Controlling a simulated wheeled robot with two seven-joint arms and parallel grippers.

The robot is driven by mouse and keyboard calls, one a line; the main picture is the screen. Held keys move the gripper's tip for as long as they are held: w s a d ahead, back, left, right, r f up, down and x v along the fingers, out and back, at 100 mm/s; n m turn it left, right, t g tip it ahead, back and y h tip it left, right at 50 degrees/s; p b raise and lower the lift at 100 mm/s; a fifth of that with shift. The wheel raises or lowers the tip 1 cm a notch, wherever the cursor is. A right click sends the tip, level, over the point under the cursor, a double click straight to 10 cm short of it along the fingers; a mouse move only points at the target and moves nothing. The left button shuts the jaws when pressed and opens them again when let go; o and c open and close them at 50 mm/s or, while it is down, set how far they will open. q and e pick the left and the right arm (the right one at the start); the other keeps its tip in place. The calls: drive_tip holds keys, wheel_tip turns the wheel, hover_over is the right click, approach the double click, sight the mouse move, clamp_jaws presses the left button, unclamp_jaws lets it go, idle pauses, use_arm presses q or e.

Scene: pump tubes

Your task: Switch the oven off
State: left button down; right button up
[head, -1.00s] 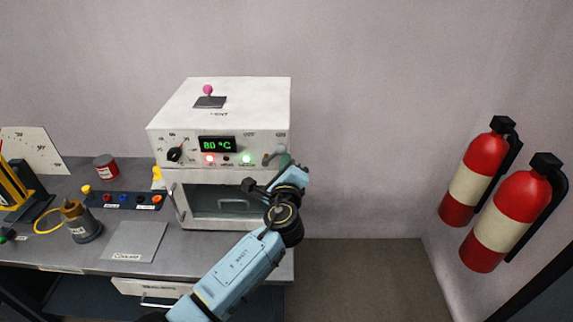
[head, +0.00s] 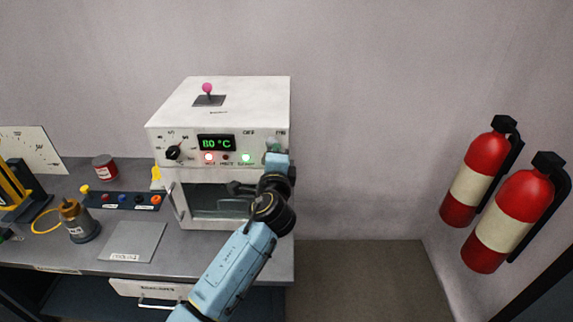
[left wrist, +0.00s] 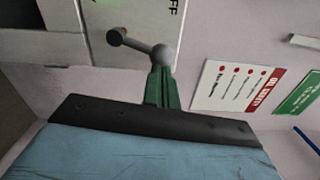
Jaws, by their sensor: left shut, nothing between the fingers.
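The white oven (head: 220,100) stands on the bench, its display (head: 216,142) reading 80 °C. A red lamp (head: 208,157) and a green lamp (head: 246,157) glow on its front panel. The grey lever switch (left wrist: 138,44) shows in the left wrist view near letters ending in "FF"; its arm points left from a round hub. My left gripper (head: 276,148) is at the panel's right side and hides most of the lever in the head view. Its green fingers (left wrist: 161,85) are shut and empty, their tips at the hub; I cannot tell whether they touch.
A dark knob (head: 173,153) sits at the panel's left. The oven door (head: 205,200) below is closed, with a handle (head: 177,203) at left. A button strip (head: 122,200) and a brown-topped container (head: 78,222) stand left. Fire extinguishers (head: 497,215) hang right, with free room between.

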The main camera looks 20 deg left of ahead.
use_arm(q)
drive_tip(key=a+n, duration=0.1)
drive_tip(key=n, duration=0.2)
drive_tip(key=s+a+n, duration=0.1)
drive_tip(key=a+n, duration=0.1)
drive_tip(key=n, duration=0.1)
drive_tip(key=a+n+b, duration=0.1)
drive_tip(key=a+n, duration=0.1)
drive_tip(key=n, duration=0.1)
drive_tip(key=shift+s+r+n, duration=0.2)
drive_tip(key=shift+r+n, duration=0.1)
drive_tip(key=shift+n, duration=0.1)
drive_tip(key=d+r+v, duration=0.1)
drive_tip(key=d+v, duration=0.1)
drive_tip(key=v, duration=1.1)
drive_tip(key=shift+w+r, duration=0.35)
